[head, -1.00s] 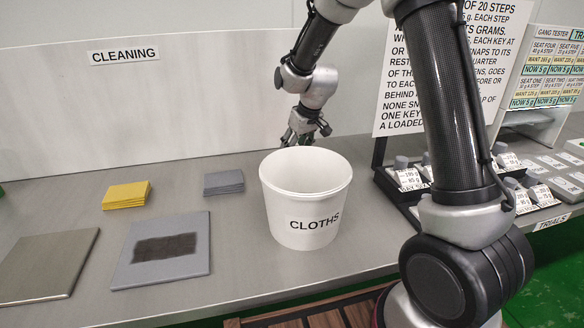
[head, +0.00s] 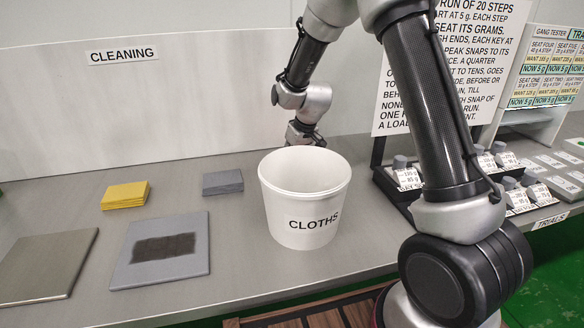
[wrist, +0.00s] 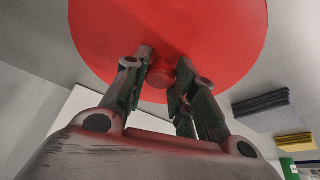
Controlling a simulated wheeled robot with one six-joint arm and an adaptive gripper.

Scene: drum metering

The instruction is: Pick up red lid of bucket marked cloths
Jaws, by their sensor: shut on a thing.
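The white bucket marked CLOTHS (head: 304,205) stands upright on the grey bench in the head view, its top uncovered. The red lid (wrist: 170,35) fills the upper part of the wrist view as a large disc with a round knob in its middle. My gripper (wrist: 158,82) is shut on the lid's knob. In the head view my gripper (head: 304,136) is behind the bucket's far rim and mostly hidden, and the lid does not show there.
A yellow cloth stack (head: 125,195) and a grey cloth stack (head: 223,182) lie left of the bucket. A grey plate with a dark patch (head: 160,249) and a plain plate (head: 46,266) lie nearer the front. A rack of keys (head: 408,175) stands right.

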